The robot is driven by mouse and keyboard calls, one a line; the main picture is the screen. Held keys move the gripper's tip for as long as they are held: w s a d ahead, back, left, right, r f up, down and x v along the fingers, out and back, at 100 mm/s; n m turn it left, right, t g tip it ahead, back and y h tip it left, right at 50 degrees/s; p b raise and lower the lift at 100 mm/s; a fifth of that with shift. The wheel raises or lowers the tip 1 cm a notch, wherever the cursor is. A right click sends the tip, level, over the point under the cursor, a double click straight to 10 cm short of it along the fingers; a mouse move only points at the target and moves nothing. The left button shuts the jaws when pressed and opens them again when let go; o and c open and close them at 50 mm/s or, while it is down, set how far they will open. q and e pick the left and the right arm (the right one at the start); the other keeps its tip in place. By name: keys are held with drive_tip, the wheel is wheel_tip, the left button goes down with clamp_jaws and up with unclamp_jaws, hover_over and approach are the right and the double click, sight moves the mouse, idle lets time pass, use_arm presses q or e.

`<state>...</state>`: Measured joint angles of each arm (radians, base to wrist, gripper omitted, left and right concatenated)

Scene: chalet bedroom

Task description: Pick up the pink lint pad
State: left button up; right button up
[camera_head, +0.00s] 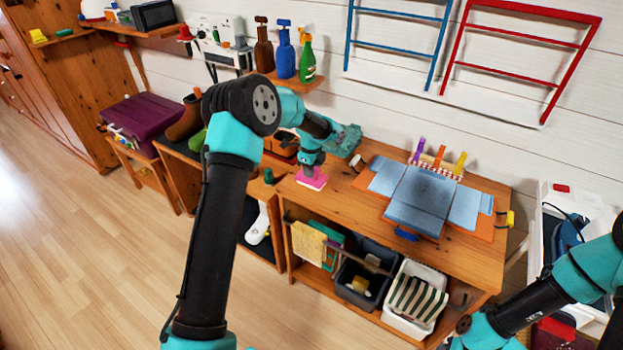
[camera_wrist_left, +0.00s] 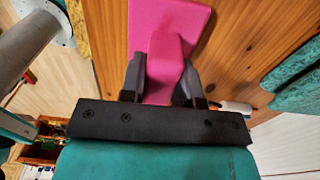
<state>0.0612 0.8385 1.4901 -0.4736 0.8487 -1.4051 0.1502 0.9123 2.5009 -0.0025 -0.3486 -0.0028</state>
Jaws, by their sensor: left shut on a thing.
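The pink lint pad (camera_head: 312,179) is at the left end of the wooden table, under my left gripper (camera_head: 311,168). In the left wrist view the pink lint pad (camera_wrist_left: 185,20) has a flat plate and a raised grip. The fingers of my left gripper (camera_wrist_left: 163,80) are shut on that grip, one on each side. I cannot tell whether the pad touches the table top or is just above it. My right arm (camera_head: 540,300) comes in at the lower right; its gripper is not in view.
A blue folding board (camera_head: 422,198) lies on an orange mat on the table (camera_head: 340,205), with colored clips behind it. Spray bottles (camera_head: 285,52) stand on a wall shelf. Baskets (camera_head: 415,300) sit on the lower shelf. Table top between pad and board is mostly clear.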

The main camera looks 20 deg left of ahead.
use_arm(q)
drive_tip(key=shift+c, duration=0.3)
drive_tip(key=shift+r, duration=1.45)
drive_tip(key=shift+s+r, duration=0.15)
drive_tip(key=shift+r, duration=0.2)
drive_tip(key=s+d, duration=0.3)
drive_tip(key=s, duration=0.4)
drive_tip(key=s+d+r, duration=0.1)
drive_tip(key=s+d, duration=0.3)
drive_tip(key=s, duration=0.3)
drive_tip(key=shift+r, duration=0.2)
drive_tip(key=shift+a, duration=0.1)
